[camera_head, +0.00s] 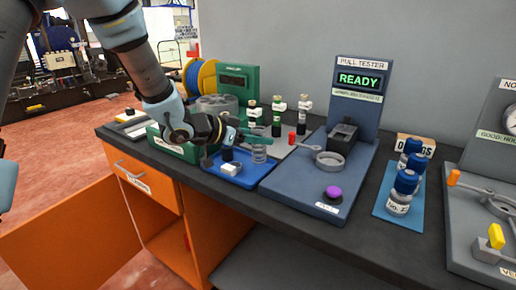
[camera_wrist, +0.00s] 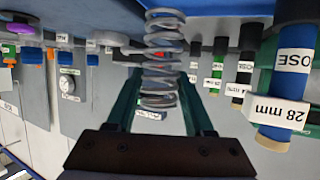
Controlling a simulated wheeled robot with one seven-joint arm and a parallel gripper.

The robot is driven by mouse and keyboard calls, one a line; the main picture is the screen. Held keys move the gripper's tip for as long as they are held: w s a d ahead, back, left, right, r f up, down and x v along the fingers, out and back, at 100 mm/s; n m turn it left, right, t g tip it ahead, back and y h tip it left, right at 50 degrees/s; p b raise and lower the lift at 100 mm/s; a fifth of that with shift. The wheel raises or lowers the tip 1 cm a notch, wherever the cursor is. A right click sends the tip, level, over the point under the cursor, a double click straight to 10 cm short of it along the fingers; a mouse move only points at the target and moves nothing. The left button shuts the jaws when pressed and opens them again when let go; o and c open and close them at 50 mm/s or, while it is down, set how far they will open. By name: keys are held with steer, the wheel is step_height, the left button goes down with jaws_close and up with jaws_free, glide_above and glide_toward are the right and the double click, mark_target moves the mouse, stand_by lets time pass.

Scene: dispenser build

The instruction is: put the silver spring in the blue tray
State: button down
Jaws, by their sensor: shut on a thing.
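The silver spring (camera_head: 259,152) is upright between the green fingers of my gripper (camera_head: 250,137). In the wrist view the spring (camera_wrist: 162,62) is held between the two fingers (camera_wrist: 160,98). The gripper is shut on it. The blue tray (camera_head: 246,182) lies on the dark bench, and the spring is over the tray's right side in the head view. I cannot tell whether the spring's lower end touches the tray floor. A small black part (camera_head: 228,154) and a pale part (camera_head: 232,168) are at the tray, left of the spring.
The blue-grey pull tester (camera_head: 300,190) stands close to the right of the tray. Several labelled hose pieces (camera_head: 277,118) stand behind the gripper. A green box (camera_head: 180,146) is at the left. Blue-capped bottles (camera_head: 402,190) stand farther right. An orange drawer (camera_head: 145,182) is below.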

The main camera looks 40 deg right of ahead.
mark_target(252, 147)
steer(key=shift+f, duration=1.55)
steer(key=shift+f, duration=0.1)
steer(key=shift+f, duration=0.1)
steer(key=shift+c, duration=1.4)
jaws_free()
